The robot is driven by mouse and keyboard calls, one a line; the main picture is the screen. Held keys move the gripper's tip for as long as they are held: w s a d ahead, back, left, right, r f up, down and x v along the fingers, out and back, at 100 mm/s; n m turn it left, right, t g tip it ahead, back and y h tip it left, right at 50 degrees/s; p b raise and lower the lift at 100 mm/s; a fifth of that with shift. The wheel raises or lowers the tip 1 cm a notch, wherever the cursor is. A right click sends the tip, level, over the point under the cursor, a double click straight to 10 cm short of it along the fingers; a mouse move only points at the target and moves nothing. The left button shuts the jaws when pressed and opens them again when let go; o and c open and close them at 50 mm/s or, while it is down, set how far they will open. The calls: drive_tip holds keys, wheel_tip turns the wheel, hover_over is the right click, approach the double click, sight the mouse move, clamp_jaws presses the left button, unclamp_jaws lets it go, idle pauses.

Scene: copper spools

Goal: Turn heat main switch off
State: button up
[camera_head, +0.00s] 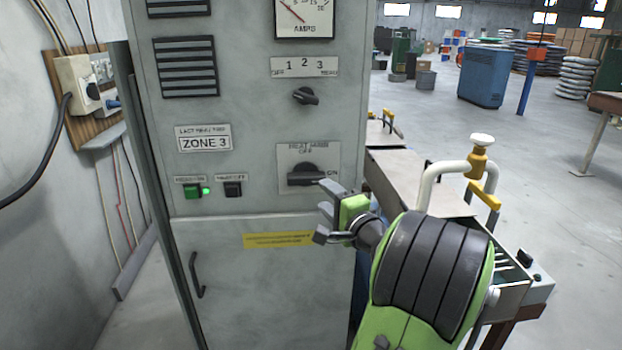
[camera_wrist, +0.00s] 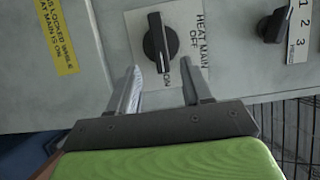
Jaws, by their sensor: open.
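The heat main switch (camera_head: 306,174) is a black rotary knob on a pale plate on the grey cabinet front. Its bar lies level, in line with the ON mark at right; OFF is at the top. In the wrist view the switch (camera_wrist: 157,42) appears turned, with its bar upright and pointing down at ON. My gripper (camera_head: 325,211) is open and empty, just below and right of the switch in the head view. In the wrist view my gripper (camera_wrist: 162,80) has one finger either side of the ON end, apart from the knob.
A smaller selector knob (camera_head: 306,96) marked 1 2 3 sits above. A green lit button (camera_head: 193,191) and a black switch (camera_head: 233,189) are at left. A door handle (camera_head: 196,275) is below.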

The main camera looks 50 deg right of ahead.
sight(310, 182)
drive_tip(key=p+x, duration=0.1)
drive_tip(key=x, duration=0.7)
clamp_jaws()
